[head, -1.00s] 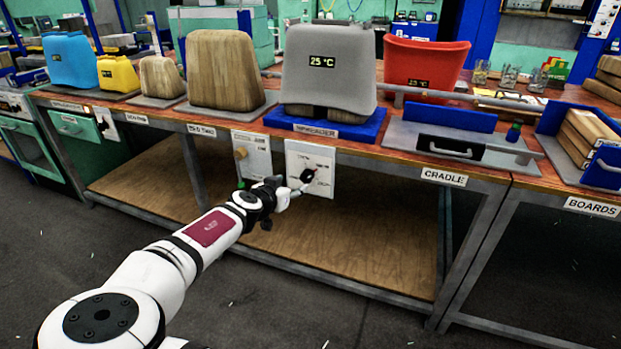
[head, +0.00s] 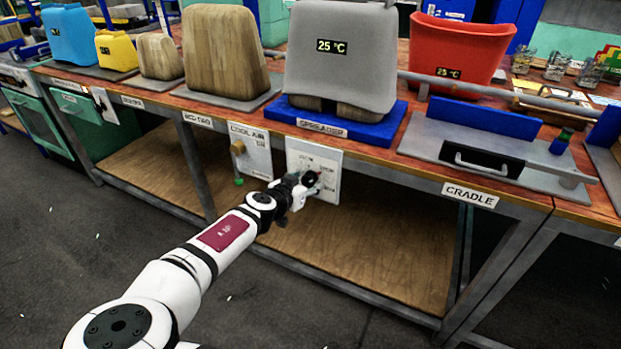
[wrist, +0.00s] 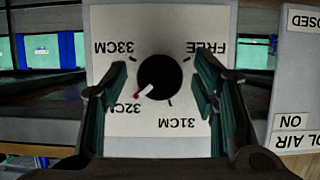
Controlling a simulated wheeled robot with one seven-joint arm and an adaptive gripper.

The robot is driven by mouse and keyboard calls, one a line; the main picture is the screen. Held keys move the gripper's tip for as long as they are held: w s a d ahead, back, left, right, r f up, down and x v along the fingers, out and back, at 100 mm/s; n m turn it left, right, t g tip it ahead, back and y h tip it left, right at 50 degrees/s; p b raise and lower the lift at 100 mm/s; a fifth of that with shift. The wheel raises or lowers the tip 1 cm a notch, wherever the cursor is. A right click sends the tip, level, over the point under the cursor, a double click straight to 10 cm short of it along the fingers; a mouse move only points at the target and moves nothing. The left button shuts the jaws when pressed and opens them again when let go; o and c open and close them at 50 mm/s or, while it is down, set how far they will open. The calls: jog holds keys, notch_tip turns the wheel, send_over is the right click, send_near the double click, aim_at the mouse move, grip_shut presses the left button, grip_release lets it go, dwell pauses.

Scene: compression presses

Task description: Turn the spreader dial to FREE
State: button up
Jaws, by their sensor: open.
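The spreader dial is a round black knob (wrist: 160,77) on a white panel (head: 328,162) under the SPREADER label at the bench front. The wrist view shows the panel upside down, with marks 31CM, 32CM, 33CM and FREE (wrist: 207,48). The knob's white pointer with a red tip (wrist: 141,93) points at 32CM. My gripper (wrist: 163,80) is open, with one dark green finger on each side of the knob. Gaps show between the fingers and the knob. In the head view my gripper (head: 306,184) partly hides the knob and panel.
The COOL AIR panel (head: 250,150) with a tan knob is just left of the dial panel. Above stands the blue spreader base (head: 375,130) with a grey backrest-like piece (head: 340,75). A wooden lower shelf (head: 365,250) lies below. Floor in front is clear.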

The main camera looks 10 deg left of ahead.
jog(key=c, duration=1.2)
jog(key=shift+o, duration=0.2)
